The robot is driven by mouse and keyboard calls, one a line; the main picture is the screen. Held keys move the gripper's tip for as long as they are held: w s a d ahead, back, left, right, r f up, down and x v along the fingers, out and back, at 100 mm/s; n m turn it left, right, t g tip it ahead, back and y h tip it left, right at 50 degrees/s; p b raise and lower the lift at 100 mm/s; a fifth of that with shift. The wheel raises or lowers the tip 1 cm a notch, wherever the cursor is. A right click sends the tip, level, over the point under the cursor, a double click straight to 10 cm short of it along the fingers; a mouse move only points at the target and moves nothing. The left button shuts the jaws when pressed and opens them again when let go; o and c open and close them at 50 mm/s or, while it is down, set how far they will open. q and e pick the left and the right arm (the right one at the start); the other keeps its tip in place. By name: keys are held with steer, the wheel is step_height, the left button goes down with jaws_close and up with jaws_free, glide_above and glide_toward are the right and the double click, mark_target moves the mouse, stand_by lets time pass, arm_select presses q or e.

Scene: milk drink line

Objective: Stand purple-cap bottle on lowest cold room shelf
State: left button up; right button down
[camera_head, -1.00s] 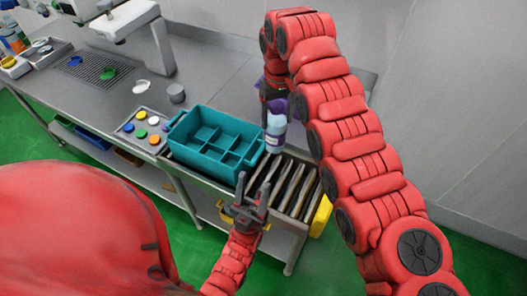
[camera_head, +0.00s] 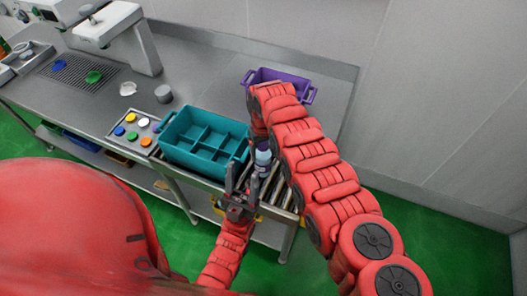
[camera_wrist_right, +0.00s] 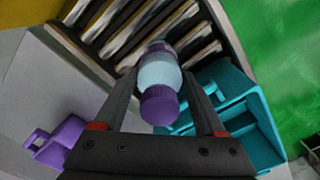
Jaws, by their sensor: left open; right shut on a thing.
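The bottle with a purple cap (camera_wrist_right: 159,105) has a pale blue body and is between the fingers of my right gripper (camera_wrist_right: 163,112), which is shut on it in the right wrist view. In the head view the bottle (camera_head: 263,157) shows partly below my right arm, between the teal crate and the rollers. My left gripper (camera_head: 243,184) is open and empty, low in front of the teal crate's right end. No cold room shelf shows in these frames.
A purple crate (camera_head: 313,95) stands behind my right arm. Slatted rollers (camera_head: 279,194) lie right of the teal crate. A tray of coloured caps (camera_head: 128,140) is at left.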

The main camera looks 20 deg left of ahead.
steer(key=shift+f, duration=0.1)
jaws_free()
